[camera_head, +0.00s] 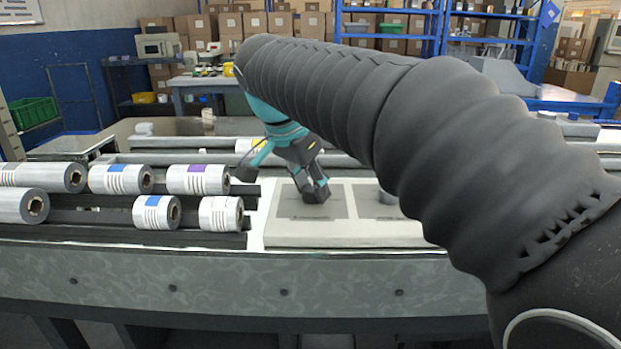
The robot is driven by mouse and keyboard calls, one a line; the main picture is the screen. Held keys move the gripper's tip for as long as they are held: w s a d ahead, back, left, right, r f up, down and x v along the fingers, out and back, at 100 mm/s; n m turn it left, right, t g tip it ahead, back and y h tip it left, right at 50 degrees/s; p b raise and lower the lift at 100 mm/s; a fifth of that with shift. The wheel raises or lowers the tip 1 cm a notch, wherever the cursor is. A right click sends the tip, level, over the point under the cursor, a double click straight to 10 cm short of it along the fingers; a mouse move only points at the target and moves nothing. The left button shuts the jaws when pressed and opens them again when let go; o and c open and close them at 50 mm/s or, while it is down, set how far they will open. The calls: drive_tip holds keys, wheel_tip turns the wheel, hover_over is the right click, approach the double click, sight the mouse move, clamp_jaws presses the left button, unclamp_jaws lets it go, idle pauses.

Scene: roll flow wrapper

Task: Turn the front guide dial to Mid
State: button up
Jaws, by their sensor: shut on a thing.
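My gripper (316,192) points down over the left grey panel (285,208) of a pale control block. Its fingers are closed on a dial at the panel's middle, and they hide the dial almost entirely. I cannot read the dial's setting or the panel's small markings. A second, round grey dial (386,197) stands on the right panel (375,213), partly covered by my arm.
Several wrapped rolls with blue or purple labels, such as a front roll (221,214), lie on dark rails left of the block. My dark-sleeved arm covers the right side. Shelves of boxes (300,22) stand far behind.

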drive_tip(key=m+g, duration=0.1)
drive_tip(key=m, duration=0.2)
drive_tip(key=m+g+h, duration=0.1)
drive_tip(key=m, duration=0.2)
drive_tip(key=shift+w+a, duration=0.1)
drive_tip(key=shift+m, duration=0.3)
idle(0.3)
drive_tip(key=o, duration=1.1)
drive_tip(key=shift+f, duration=0.1)
drive_tip(key=shift+o, duration=0.2)
drive_tip(key=shift+r, duration=0.2)
drive_tip(key=v, duration=0.7)
drive_tip(key=shift+a, duration=0.2)
